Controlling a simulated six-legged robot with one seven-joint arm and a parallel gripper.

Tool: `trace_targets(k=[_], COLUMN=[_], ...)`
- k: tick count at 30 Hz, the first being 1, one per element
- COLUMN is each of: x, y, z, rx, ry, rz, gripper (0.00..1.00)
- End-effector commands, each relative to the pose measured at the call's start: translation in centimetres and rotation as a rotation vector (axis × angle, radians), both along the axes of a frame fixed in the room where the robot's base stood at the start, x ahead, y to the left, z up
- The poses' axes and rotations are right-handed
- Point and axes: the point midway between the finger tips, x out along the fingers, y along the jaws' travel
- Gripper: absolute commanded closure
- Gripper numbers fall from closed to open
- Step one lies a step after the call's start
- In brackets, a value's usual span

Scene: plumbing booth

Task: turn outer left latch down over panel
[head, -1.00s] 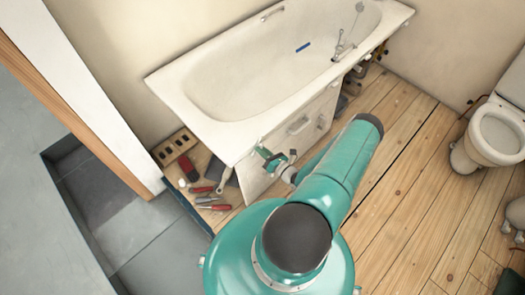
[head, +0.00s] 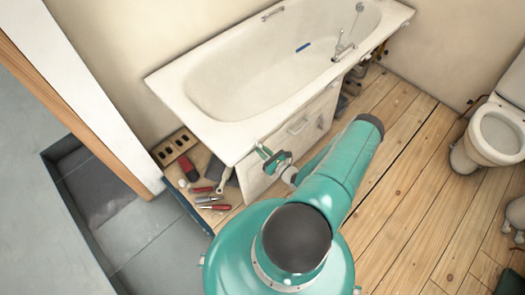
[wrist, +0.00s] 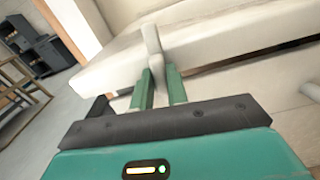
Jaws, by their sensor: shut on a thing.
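The white bathtub (head: 270,85) stands along the wall, with a pale panel (head: 300,130) under its front rim. My gripper (head: 266,155) is at the near left end of the panel, just below the rim. In the wrist view my gripper (wrist: 160,90) has its two green fingers closed on a pale, narrow latch (wrist: 153,48). The latch stands nearly upright in that picture, tilted slightly, and its lower end is between the fingertips. In the head view the latch is too small and covered to make out.
A toilet (head: 495,125) stands at the right. Wooden floorboards (head: 420,175) lie clear between tub and toilet.

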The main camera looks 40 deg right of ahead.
Motion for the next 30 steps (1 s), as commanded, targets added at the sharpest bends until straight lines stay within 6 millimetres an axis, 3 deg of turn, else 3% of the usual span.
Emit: trace_targets(k=[6,7,10,22,30], x=[-0.1,-0.1,-0.1,-0.9,-6.0], y=[0.0,0.0,0.0,-0.1,-0.2], z=[0.0,0.0,0.0,0.0,0.0], rx=[0.001,0.001,0.001,0.002,0.003], ry=[0.001,0.001,0.001,0.001,0.002], rz=[0.0,0.0,0.0,-0.001,-0.003], gripper=[1.0,0.81,0.64,0.64,0.64])
